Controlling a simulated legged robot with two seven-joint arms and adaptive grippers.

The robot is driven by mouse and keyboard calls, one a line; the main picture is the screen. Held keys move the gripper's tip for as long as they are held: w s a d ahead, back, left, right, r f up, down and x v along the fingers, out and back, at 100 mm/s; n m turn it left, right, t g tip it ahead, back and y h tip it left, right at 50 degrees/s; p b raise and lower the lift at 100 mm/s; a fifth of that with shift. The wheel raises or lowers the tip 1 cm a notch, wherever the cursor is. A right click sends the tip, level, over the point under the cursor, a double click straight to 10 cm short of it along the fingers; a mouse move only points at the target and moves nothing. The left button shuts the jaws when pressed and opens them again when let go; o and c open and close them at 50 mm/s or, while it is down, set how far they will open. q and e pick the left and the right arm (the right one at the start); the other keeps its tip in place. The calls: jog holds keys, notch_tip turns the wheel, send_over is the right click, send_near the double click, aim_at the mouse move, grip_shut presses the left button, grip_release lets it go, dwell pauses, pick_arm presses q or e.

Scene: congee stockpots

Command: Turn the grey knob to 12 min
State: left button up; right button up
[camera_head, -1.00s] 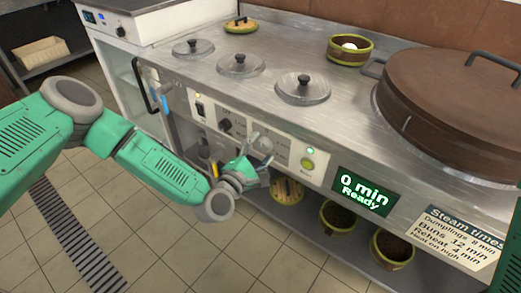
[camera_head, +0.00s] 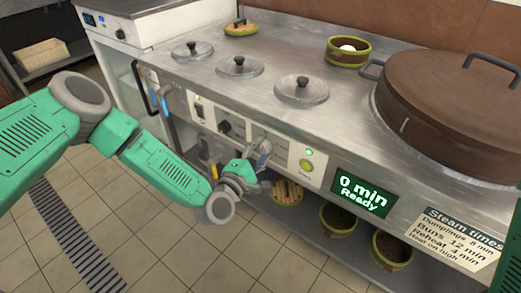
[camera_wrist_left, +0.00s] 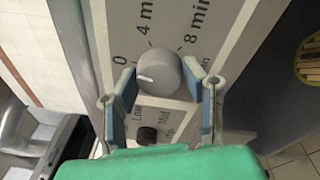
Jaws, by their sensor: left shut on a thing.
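The grey knob (camera_wrist_left: 160,75) is on the white control panel, with "0", "4 min" and "8 min" printed around it in the left wrist view. Its white mark points left, close to the 0. My left gripper (camera_wrist_left: 160,70) has one finger on each side of the knob and is shut on it. In the head view my left gripper (camera_head: 260,156) is at the panel front and mostly hides the knob. The display (camera_head: 362,192) reads "0 min Ready". My right gripper is not in view.
A black knob (camera_wrist_left: 147,135) labelled "Low" and "Mid" is near the fingers. A green button (camera_head: 306,165) is right of the grey knob. A steam times card (camera_head: 455,240) lists "Buns 12 min". Baskets stand on the shelf below, and a large brown lid (camera_head: 455,105) is on the counter.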

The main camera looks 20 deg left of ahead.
pick_arm(q)
jog(key=m, duration=0.5)
jog(key=shift+s+f, duration=0.1)
jog(key=shift+f, duration=0.15)
jog(key=m+h+p, duration=0.1)
jog(key=m, duration=0.2)
jog(key=shift+m, duration=0.4)
jog(key=m+p, duration=0.1)
jog(key=m, duration=0.4)
jog(key=shift+f+h, duration=0.1)
jog(key=shift+h, duration=0.3)
jog(key=m+p, duration=0.1)
jog(key=m, duration=0.4)
jog(key=shift+a+h+p, duration=0.1)
jog(key=shift+h+p, duration=0.2)
jog(key=shift+h, duration=0.1)
jog(key=m+p, duration=0.1)
jog(key=m, duration=0.3)
jog(key=shift+g+h, duration=0.3)
jog(key=m+p, duration=0.1)
jog(key=m, duration=0.4)
jog(key=shift+a+h, duration=0.1)
jog(key=shift+h, duration=0.2)
jog(key=m+g+p, duration=0.1)
jog(key=m, duration=0.4)
jog(key=shift+p, duration=0.4)
jog(key=shift+m+g+p, duration=0.3)
jog(key=shift+m+p, duration=0.05)
jog(key=shift+m, duration=1.45)
